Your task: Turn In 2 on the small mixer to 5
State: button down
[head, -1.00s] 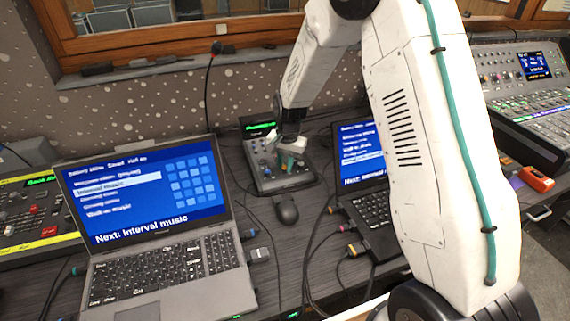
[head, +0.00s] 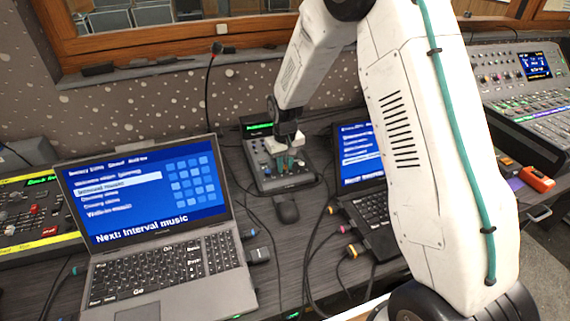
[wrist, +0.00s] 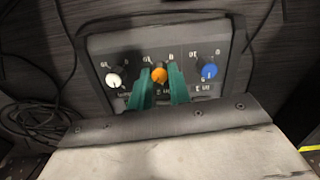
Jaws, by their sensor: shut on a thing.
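The small mixer (head: 262,176) stands on the desk between the two laptops. In the wrist view its panel (wrist: 120,42) appears upside down, with a white knob (wrist: 115,79), an orange knob (wrist: 159,75) and a blue knob (wrist: 208,71) in a row. The orange middle knob is In 2; the blue one is labelled In 1. My gripper (wrist: 160,82) has its teal fingers shut on the orange knob from both sides. It also shows over the mixer in the head view (head: 285,163). The orange knob's exact pointer setting is hard to read, and its 5 mark is hidden.
A black mouse (head: 287,209) lies just in front of the mixer. A laptop (head: 150,195) is on the left, and another laptop (head: 358,150) is partly behind my arm. Cables (head: 318,235) run between them. A thin gooseneck microphone (head: 209,90) rises behind the mixer.

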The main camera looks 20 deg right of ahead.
jog(key=n, duration=0.3)
jog(key=shift+n, duration=2.2)
jog(key=c, duration=1.3)
grip_release()
jog(key=r, duration=0.7)
jog(key=shift+s+a+r, duration=0.25)
jog(key=shift+r, duration=0.15)
